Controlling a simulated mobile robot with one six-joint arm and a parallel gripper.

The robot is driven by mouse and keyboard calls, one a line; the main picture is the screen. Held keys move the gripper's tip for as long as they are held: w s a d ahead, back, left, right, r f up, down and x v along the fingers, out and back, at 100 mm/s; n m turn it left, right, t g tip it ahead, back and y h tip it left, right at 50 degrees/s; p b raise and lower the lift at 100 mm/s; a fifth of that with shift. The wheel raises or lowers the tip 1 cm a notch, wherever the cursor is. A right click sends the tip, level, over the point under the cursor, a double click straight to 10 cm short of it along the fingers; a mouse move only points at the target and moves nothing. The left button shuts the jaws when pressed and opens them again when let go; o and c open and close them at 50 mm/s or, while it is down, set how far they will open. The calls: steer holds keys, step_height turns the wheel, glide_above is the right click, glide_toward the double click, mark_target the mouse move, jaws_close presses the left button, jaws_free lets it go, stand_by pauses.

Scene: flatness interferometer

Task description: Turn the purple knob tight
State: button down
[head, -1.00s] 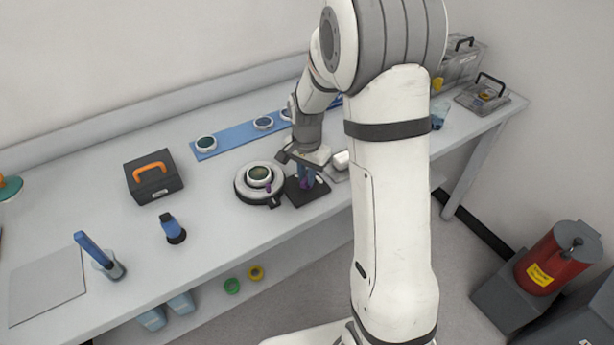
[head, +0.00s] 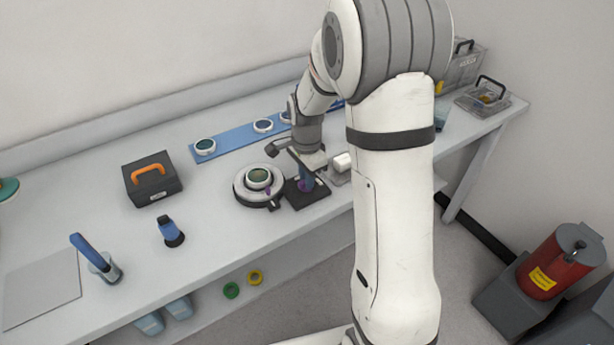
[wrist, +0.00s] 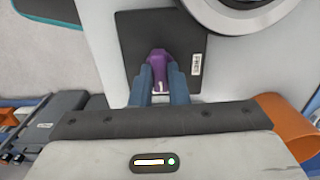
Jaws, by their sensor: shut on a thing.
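The purple knob (wrist: 159,64) stands on a black plate (wrist: 185,27) in the wrist view, with a small white mark on its near face. My gripper (wrist: 160,84) is shut on the knob, with a blue-grey finger on each side of it. In the head view my gripper (head: 306,182) points down over the black plate (head: 318,192). The knob is mostly hidden there by the fingers. A label is on the plate to the right of the knob in the wrist view.
A round white-rimmed instrument (head: 240,190) sits just left of the black plate.

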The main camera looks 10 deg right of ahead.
steer(key=c, duration=1.4)
jaws_free()
steer(key=shift+r, duration=0.1)
step_height(320, 180, up, 8)
steer(key=shift+f, duration=0.15)
